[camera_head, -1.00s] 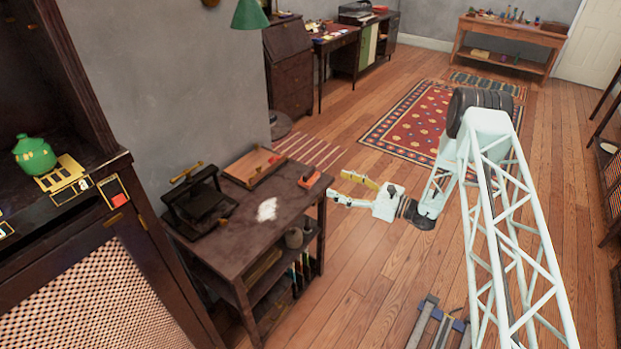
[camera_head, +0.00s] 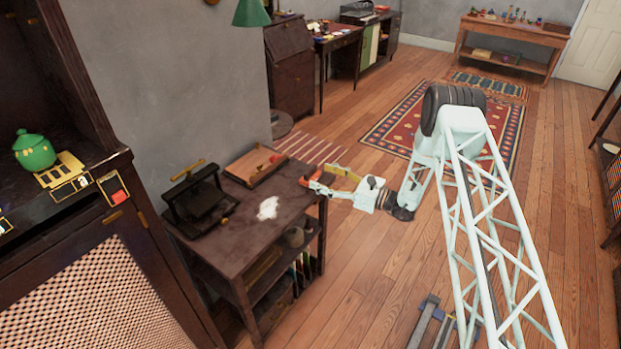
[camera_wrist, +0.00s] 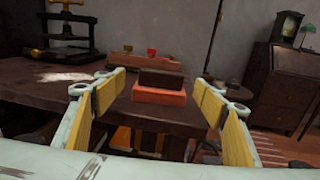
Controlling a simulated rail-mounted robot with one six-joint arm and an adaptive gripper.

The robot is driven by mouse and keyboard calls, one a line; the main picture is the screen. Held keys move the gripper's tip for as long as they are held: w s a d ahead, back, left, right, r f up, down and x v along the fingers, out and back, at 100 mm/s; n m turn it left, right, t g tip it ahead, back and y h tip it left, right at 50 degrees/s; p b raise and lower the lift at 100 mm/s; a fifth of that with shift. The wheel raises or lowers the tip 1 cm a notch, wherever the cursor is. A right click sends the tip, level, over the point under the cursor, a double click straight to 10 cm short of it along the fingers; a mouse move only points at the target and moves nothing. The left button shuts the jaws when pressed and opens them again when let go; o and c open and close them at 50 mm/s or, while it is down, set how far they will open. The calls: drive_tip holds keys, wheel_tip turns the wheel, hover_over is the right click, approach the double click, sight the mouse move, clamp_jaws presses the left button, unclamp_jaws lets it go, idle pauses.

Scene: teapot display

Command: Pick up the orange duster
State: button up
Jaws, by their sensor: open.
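The orange duster (camera_wrist: 160,96) is a small block with an orange lower part and a dark brown top. It lies at the right end of the dark wooden table (camera_head: 240,240), near the edge. My gripper (camera_wrist: 161,88) is open, with one yellow-padded finger on each side of the duster in the wrist view. The duster appears between and just beyond the fingertips, and no contact shows. In the head view my gripper (camera_head: 317,178) is at the table's right edge and partly covers the duster.
A black press (camera_head: 197,200) stands on the table's left part. A wooden tray (camera_head: 255,165) lies at the back, and a white powdery patch (camera_head: 267,208) is in the middle. The table's lower shelves hold several items. Open wooden floor lies to the right.

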sight(313, 173)
drive_tip(key=shift+w+a, duration=0.15)
drive_tip(key=shift+a, duration=0.1)
drive_tip(key=shift+a, duration=0.15)
drive_tip(key=shift+b+x, duration=0.45)
drive_tip(key=shift+x, duration=2.05)
drive_tip(key=shift+w+f, duration=0.1)
drive_tip(key=shift+w, duration=0.05)
drive_tip(key=c, duration=1)
drive_tip(key=shift+o, duration=0.2)
